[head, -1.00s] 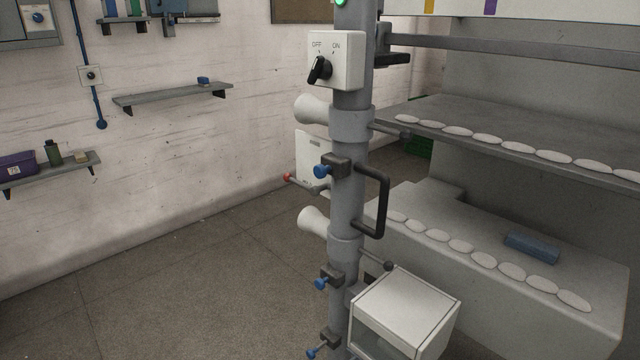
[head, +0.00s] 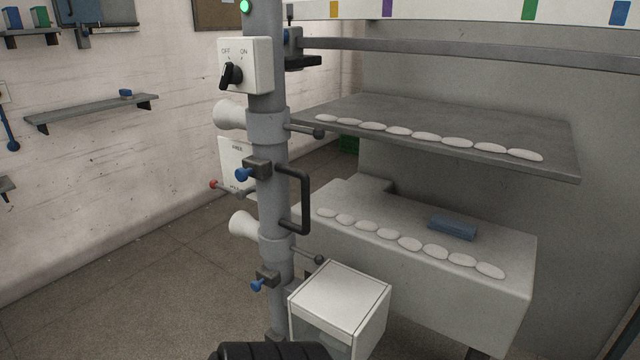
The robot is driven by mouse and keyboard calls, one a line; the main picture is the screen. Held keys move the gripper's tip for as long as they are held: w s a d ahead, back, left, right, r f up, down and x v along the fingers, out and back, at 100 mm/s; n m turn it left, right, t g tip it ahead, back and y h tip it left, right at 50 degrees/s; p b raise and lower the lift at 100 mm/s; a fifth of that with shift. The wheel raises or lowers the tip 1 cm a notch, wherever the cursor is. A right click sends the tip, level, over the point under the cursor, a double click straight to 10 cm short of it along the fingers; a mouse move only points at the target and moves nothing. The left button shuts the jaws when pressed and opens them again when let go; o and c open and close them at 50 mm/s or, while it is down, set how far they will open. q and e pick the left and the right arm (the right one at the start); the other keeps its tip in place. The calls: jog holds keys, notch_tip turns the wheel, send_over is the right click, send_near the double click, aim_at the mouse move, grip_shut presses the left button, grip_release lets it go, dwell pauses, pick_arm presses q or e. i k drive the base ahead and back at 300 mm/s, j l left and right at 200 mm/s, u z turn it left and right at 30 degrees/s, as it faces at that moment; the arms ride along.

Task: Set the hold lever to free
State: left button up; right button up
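A thin lever with a red knob (head: 213,184) sticks out to the left behind the grey post, in front of a white plate (head: 236,160). The plate reads FREE near its top. A lower label, near the lever, is partly covered and I cannot read it surely. The lever lies close to the plate's lower end, and its pivot is hidden behind the post. Neither of my grippers shows. A dark ribbed part at the bottom edge looks like a piece of my own arm.
The grey post (head: 266,130) carries an OFF/ON switch box (head: 246,65) turned towards OFF, blue-knobbed clamps and a black handle (head: 305,200). A white box (head: 340,300) stands low beside it. Shelves with white pads fill the right. Floor left of the post is clear.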

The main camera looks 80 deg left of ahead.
aim_at(241, 195)
jog(key=k+j+z, duration=0.15)
jog(key=j+z, duration=0.2)
jog(key=k+j+z, duration=0.2)
jog(key=j+z, duration=0.15)
jog(key=k+j+z, duration=0.35)
jog(key=k+j, duration=0.65)
jog(key=j, duration=0.15)
jog(key=k+j, duration=0.65)
jog(key=j, duration=0.15)
